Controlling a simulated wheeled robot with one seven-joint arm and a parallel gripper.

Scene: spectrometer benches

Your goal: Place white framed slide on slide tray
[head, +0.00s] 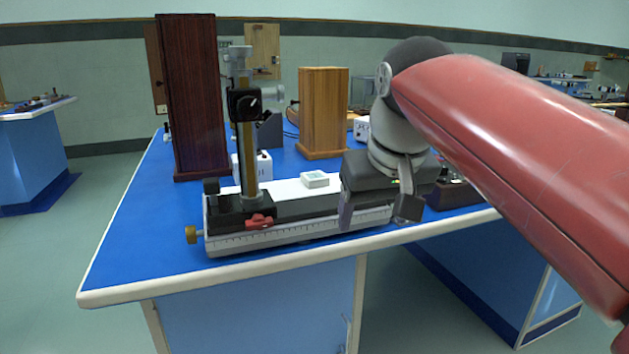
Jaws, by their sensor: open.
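The white framed slide (314,179) is a small, thick white square with a pale grey-green window. It lies flat on or just above a white flat surface (285,188) behind the black and white ruled rail. I cannot tell whether this white surface is the slide tray. My gripper (376,210) is open and empty, pointing down at the right end of the rail. It is to the right of the slide and nearer the front, apart from it. My gripper hides the right end of the rail and part of the bench behind it.
A ruled rail (300,228) with an upright post (247,150) stands along the blue bench's front edge. A tall dark wooden box (190,95) and a lighter wooden box (323,112) stand behind. A dark, low item (452,195) sits right of my gripper. The bench's left front is clear.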

